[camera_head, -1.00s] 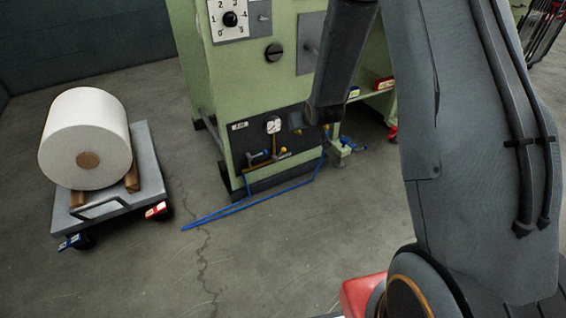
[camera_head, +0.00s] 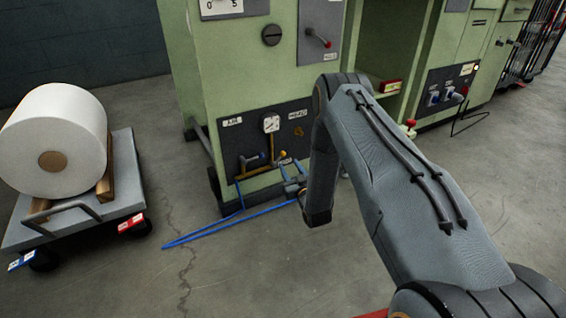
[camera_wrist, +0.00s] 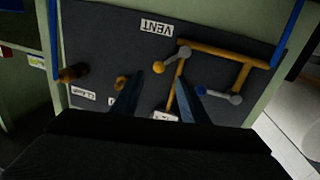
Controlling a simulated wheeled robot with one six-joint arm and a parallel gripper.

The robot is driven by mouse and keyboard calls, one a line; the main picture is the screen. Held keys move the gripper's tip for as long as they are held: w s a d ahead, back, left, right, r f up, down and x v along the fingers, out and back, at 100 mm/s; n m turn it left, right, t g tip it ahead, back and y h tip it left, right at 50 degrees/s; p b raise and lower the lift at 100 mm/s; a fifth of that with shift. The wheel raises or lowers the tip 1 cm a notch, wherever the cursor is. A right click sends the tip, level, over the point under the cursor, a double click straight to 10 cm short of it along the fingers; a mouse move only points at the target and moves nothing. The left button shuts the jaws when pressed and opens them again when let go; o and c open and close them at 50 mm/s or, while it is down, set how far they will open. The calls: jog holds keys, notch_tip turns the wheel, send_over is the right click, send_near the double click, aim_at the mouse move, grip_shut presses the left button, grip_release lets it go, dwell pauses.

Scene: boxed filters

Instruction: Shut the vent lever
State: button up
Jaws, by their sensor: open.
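The vent lever is a short grey lever with a yellow knob (camera_wrist: 158,67) beside the VENT label (camera_wrist: 156,28), which shows inverted in the wrist view. Its grey end meets an orange pipe (camera_wrist: 225,54). In the head view the yellow knob (camera_head: 282,154) shows low on the dark panel (camera_head: 247,137). My gripper (camera_wrist: 158,100) is open and faces the panel. Its two fingers are apart, with the yellow knob showing beyond the gap between them; I see no contact. In the head view my forearm hides part of the panel's right side.
A second lever with a blue handle (camera_wrist: 202,90) sits on the same pipework. A gauge (camera_head: 271,124) is above the levers in the head view. A blue hose (camera_head: 215,232) lies on the floor. A cart (camera_head: 125,200) with a white roll (camera_head: 53,140) stands left.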

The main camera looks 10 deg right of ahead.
aim_at(283, 156)
jog(key=w+b, duration=0.1)
jog(key=w, duration=0.1)
jog(key=w+b, duration=0.1)
jog(key=w, duration=0.2)
jog(key=w+a+b, duration=0.1)
jog(key=w, duration=0.1)
jog(key=shift+w, duration=0.2)
